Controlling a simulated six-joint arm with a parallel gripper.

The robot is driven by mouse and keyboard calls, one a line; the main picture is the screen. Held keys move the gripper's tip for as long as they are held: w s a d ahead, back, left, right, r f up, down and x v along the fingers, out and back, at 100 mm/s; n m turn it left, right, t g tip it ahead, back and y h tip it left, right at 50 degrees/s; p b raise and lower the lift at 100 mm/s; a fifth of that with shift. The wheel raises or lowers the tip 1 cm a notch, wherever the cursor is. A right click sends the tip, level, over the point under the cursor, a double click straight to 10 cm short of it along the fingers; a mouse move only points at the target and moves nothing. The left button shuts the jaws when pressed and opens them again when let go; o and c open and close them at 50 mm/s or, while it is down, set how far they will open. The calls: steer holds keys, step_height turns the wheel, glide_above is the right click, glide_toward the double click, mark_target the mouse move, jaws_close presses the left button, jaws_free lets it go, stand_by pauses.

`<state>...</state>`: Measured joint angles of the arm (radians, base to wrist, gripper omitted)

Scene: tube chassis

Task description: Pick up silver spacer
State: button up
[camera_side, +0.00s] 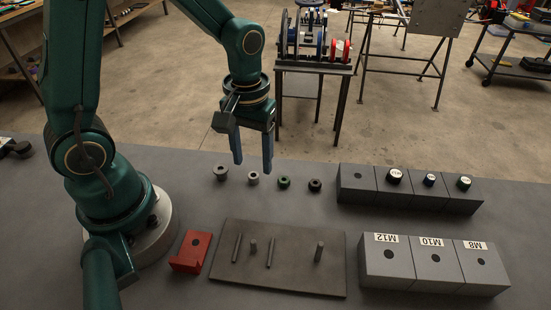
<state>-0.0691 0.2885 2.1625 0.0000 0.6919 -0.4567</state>
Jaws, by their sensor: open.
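My gripper (252,163) hangs fingers down above the back part of the dark work table (190,165). Its two bluish fingers are apart with nothing between them. A small silver spacer (254,178), a ring with a dark hole, lies on the table just below the fingertips in the picture. A slightly wider grey ring part (221,173) lies to its left. A green ring (284,182) and a black ring (315,185) lie to its right, in the same row. The exact height of the fingertips over the silver spacer cannot be told.
A grey plate (230,280) with several upright or leaning pins lies in front. A red block (191,252) is at its left. Grey blocks labelled M12, M10 and M8 (436,264) and a back row of blocks (357,183) with capped parts stand at right.

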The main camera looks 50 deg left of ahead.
mark_target(254, 178)
steer(key=shift+f, duration=1.75)
jaws_close()
